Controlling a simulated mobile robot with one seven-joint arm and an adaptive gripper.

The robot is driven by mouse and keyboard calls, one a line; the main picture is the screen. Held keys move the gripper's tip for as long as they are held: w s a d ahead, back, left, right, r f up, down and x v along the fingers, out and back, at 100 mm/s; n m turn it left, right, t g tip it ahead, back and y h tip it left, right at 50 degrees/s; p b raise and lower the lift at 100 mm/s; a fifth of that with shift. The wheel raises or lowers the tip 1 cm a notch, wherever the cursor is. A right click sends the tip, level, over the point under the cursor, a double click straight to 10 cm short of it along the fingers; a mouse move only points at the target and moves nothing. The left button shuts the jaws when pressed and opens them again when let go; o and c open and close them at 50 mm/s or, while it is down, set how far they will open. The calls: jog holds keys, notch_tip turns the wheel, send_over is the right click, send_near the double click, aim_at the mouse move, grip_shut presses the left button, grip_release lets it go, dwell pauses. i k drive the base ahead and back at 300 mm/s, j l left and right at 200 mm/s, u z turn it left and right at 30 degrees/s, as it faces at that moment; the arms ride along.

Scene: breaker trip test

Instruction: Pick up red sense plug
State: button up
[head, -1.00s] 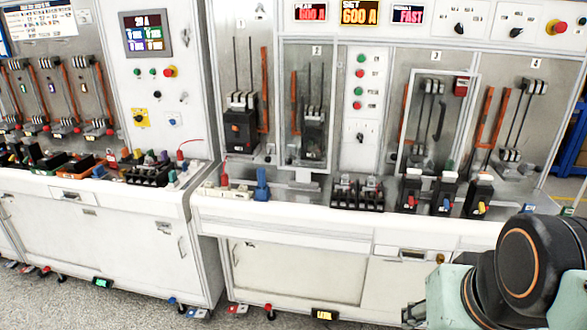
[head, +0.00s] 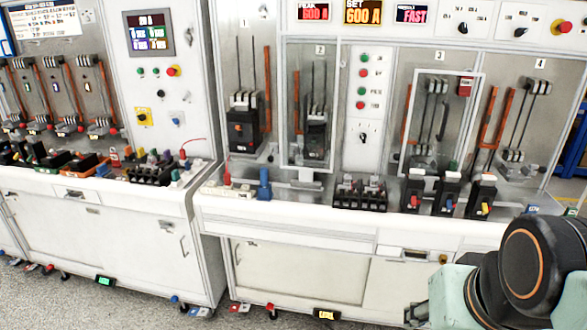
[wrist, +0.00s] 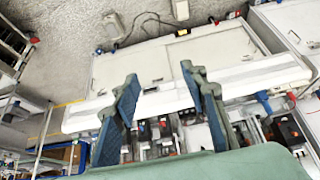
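A small red plug (head: 227,174) stands upright at the left end of the right-hand bench top, beside a blue block. A second red plug (head: 183,156) with a thin red lead is on the right end of the left-hand bench. I cannot tell from looks alone which is the sense plug. My gripper (wrist: 160,75) is open and empty in the wrist view, its two dark blue fingers spread, with the bench front and breakers beyond them. In the head view only my arm shows at the lower right, apart from both red plugs.
The blue block (head: 264,184) stands close to the first red plug. A black terminal rack (head: 360,195) and several breakers with coloured handles stand farther right on the bench. Tall panels with breakers rise behind. The floor in front is mostly clear.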

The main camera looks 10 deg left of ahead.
aim_at(227, 181)
jog(key=i+j, duration=0.25)
jog(key=j, duration=0.2)
jog(key=i+j, duration=0.3)
jog(key=j, duration=0.15)
jog(key=i+j, duration=0.25)
jog(key=j, duration=0.2)
jog(key=i+j, duration=0.25)
jog(key=j, duration=0.2)
jog(key=i+j, duration=0.3)
jog(key=j, duration=0.15)
jog(key=i+j, duration=0.25)
jog(key=j, duration=0.2)
jog(key=k+j, duration=0.1)
jog(key=j, duration=0.15)
jog(key=j+u, duration=0.1)
jog(key=i+z, duration=0.1)
jog(key=i, duration=0.3)
